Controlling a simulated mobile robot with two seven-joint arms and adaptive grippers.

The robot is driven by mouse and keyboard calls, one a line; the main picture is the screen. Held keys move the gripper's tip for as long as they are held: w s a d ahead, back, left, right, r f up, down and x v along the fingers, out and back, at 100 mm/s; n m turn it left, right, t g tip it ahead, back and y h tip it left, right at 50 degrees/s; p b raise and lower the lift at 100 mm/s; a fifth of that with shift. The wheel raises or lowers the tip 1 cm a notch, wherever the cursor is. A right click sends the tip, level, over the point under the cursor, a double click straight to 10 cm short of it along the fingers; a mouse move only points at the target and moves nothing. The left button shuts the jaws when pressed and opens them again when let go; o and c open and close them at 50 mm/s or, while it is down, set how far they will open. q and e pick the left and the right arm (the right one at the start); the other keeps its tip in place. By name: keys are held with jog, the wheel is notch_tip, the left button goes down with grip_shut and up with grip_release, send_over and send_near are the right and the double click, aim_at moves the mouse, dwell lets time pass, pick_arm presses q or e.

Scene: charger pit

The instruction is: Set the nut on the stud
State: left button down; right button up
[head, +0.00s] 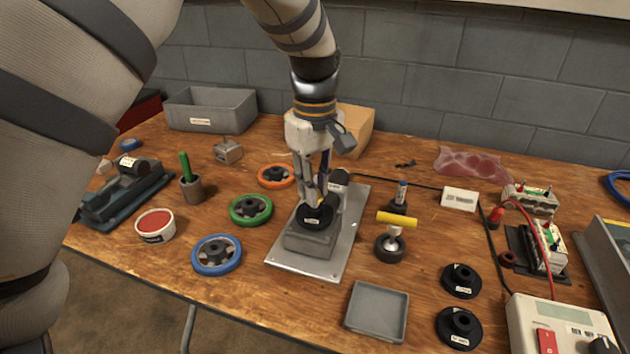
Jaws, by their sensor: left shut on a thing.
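My left gripper (313,203) reaches down from above over the grey block (309,241) on the metal plate. Its fingers are shut on a black flanged nut (316,218) with a small label. The nut is at the top of the block; I cannot tell whether it rests there or hovers just above. The stud is not visible, as the nut and fingers cover the block's top. Two similar black flanged parts (461,281) and (459,328) lie on the table at the right. My right gripper is not in view.
Orange (277,175), green (251,210) and blue (217,254) handwheels lie left of the plate (341,245). A yellow-handled tool (391,246) stands to its right. An empty grey tray (377,311) lies in front. A meter box (560,325) and wires occupy the right side.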

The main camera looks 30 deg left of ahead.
pick_arm(q)
jog(key=shift+f, duration=0.55)
jog(key=c, duration=1.4)
grip_release()
notch_tip(320, 180, up, 12)
jog(key=shift+r, duration=0.1)
